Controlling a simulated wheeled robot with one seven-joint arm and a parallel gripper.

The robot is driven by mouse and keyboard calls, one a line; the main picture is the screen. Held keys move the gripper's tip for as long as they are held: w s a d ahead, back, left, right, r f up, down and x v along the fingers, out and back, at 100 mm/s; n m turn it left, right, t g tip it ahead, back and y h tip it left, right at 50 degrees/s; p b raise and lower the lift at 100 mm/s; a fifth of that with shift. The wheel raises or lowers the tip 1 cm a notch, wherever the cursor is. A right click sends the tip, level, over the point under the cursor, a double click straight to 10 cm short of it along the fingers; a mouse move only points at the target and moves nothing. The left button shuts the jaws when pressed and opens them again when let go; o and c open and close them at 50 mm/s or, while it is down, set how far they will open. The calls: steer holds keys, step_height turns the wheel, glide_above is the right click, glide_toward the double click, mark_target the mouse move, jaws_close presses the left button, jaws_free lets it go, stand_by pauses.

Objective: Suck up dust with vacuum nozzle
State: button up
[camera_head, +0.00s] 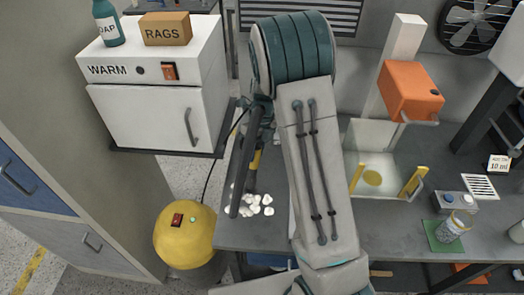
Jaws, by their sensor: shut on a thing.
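The vacuum nozzle (256,160) is a dark wand with a yellow band, left of my forearm in the head view. My gripper (260,112) is shut on it, though the jaws are partly hidden by my arm. The nozzle points down, with its dark lower end over or beside a small heap of white bits (256,205) on the grey worktop (240,237). I cannot tell whether it touches them. A thin black hose runs from the nozzle area down to a round yellow vacuum canister (186,238) on the left. I cannot make out separate fine dust.
A white warming cabinet (150,115) with a rags box (166,29) and a soap bottle (107,22) stands at the back left.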

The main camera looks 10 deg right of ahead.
steer(key=shift+s+a+b, duration=0.9)
steer(key=shift+s+a, duration=0.4)
steer(key=shift+a, duration=2.3)
steer(key=shift+s+d+b, duration=2)
steer(key=shift+d+b, duration=0.1)
steer(key=shift+d, duration=4.35)
steer(key=shift+s+a, duration=0.7)
steer(key=shift+s, duration=1.5)
steer(key=shift+w+a+p, duration=2.15)
steer(key=shift+a+p, duration=0.35)
steer(key=shift+a, duration=3.9)
steer(key=s+a+p+v, duration=0.1)
steer(key=p+v, duration=0.2)
steer(key=v, duration=0.3)
steer(key=shift+r, duration=0.6)
